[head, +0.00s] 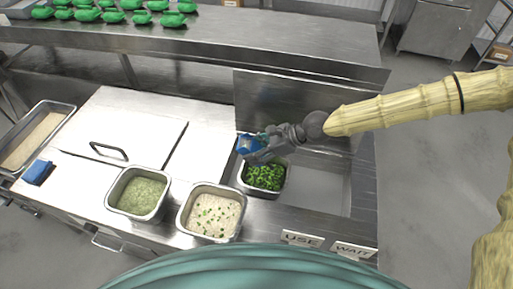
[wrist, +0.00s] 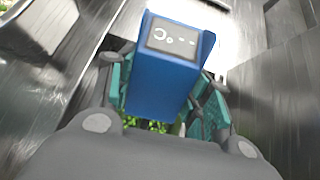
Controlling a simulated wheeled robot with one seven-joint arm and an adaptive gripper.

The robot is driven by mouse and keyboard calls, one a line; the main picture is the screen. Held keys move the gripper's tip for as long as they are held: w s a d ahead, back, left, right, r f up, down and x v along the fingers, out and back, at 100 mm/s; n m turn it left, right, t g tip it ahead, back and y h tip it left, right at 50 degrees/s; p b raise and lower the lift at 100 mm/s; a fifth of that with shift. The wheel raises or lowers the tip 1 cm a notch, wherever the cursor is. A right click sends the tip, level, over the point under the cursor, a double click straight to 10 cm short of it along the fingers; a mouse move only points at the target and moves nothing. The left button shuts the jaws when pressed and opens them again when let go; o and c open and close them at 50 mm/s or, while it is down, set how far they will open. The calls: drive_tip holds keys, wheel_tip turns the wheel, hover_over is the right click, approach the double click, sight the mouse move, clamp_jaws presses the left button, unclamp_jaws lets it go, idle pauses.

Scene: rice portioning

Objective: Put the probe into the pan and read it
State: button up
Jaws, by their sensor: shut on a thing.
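My gripper (head: 259,150) is shut on the blue probe (head: 248,145), over the back left part of the steel pan of chopped greens (head: 242,186). In the wrist view the probe (wrist: 158,85) sits between the teal finger pads, its small screen (wrist: 172,39) facing the camera. The screen shows a pale mark and dashes, too blurred to read surely. Green bits (wrist: 157,127) show below the probe. The probe's tip is hidden, so I cannot tell whether it touches the greens. A pan of green paste (head: 137,193) and a pan of herbed rice (head: 211,212) stand to the left.
A blue block (head: 38,172) lies at the counter's left, near a long tray of pale grain (head: 30,140). A steel lid with a black handle (head: 108,151) lies behind the pans. USE (head: 301,239) and WAIT (head: 353,250) signs mark the front right. A raised shelf (head: 200,45) runs behind.

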sight(252, 145)
drive_tip(key=shift+f+b, duration=2)
drive_tip(key=shift+f, duration=2.25)
idle(1.8)
drive_tip(key=shift+r+p, duration=3.3)
drive_tip(key=shift+r, duration=2.85)
